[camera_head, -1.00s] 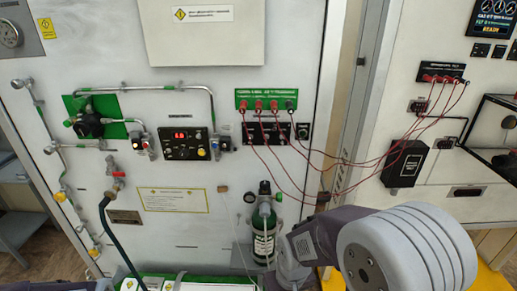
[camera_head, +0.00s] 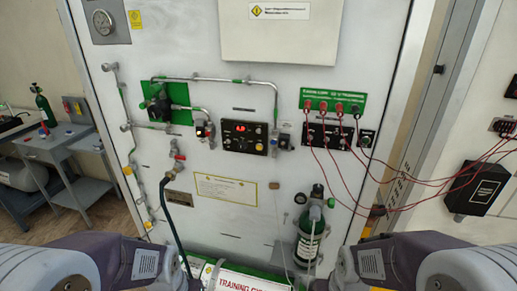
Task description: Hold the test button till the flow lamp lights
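A black control panel (camera_head: 232,142) is fixed to the white board in the middle of the head view. It has a small lit red display (camera_head: 240,128), a round yellow button (camera_head: 259,146) and several small knobs or lamps. I cannot read the labels, so I cannot tell which part is the test button or the flow lamp. My left and right arms come in at the bottom corners, well below and apart from the panel. Their gripper fingers do not show.
A green-and-black oxygen cylinder (camera_head: 307,240) stands at the board's lower right. Red cables (camera_head: 343,185) run from the green socket strip (camera_head: 335,102) toward a black box (camera_head: 478,188). A dark hose (camera_head: 170,215) hangs at left. A grey bench (camera_head: 62,150) stands far left.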

